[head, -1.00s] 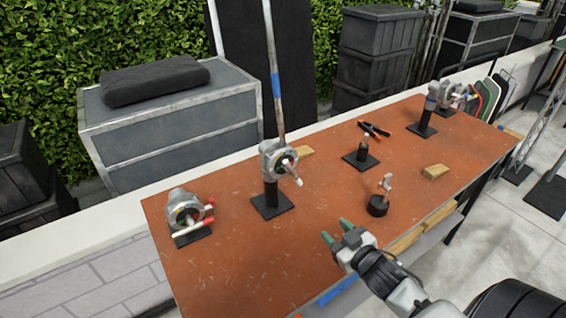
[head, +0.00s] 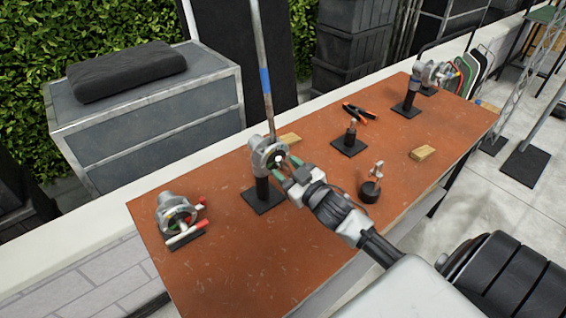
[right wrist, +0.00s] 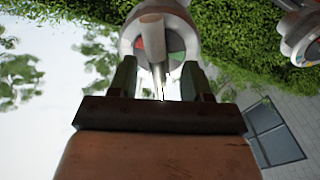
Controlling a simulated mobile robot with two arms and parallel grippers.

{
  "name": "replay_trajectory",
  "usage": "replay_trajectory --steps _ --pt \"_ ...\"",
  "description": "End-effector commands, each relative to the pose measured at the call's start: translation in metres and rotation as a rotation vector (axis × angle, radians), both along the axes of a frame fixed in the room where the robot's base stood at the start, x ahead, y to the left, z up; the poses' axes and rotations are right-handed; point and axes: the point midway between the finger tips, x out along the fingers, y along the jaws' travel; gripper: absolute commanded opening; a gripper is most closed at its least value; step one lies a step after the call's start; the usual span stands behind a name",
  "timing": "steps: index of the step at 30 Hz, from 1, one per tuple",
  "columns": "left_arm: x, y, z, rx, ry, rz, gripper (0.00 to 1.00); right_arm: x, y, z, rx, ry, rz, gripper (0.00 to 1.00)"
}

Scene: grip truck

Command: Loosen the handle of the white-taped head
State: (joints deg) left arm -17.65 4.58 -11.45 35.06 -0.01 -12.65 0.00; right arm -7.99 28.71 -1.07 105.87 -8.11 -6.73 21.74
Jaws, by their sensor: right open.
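The grip head (head: 262,152) with the white-tipped handle stands on a black post and square base in the middle-left of the table, with a long rod rising from it. In the right wrist view its round face (right wrist: 178,42) is straight ahead, and its pale handle (right wrist: 152,32) points towards the camera between the fingers. My right gripper (head: 285,168) is open at this head, with its green fingers on either side of the handle. The gripper hides most of the handle in the head view. I cannot tell whether the fingers touch it. My left gripper is not in view.
A second head (head: 174,214) with red-tipped handles lies at the table's left end. Another head (head: 430,75) stands at the far right. A short post (head: 350,140), a clamp (head: 360,113), a wood block (head: 423,153) and a small black-based fitting (head: 370,188) are on the table (head: 235,255).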

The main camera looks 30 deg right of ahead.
Motion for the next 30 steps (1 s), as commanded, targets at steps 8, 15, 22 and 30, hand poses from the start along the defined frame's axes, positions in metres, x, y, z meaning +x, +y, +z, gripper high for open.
replay_trajectory --steps 8,15,22,30 --pt "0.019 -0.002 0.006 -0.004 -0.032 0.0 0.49 0.016 0.002 0.0 0.0 0.001 0.0 0.49" --pt "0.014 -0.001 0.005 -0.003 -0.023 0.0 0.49 0.016 0.002 -0.001 0.0 0.001 0.001 0.47" --pt "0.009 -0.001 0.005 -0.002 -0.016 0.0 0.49 0.016 0.002 -0.001 0.0 0.001 0.0 0.12" --pt "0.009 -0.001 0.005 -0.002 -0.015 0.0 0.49 0.016 0.002 -0.001 -0.002 0.001 0.001 0.0"
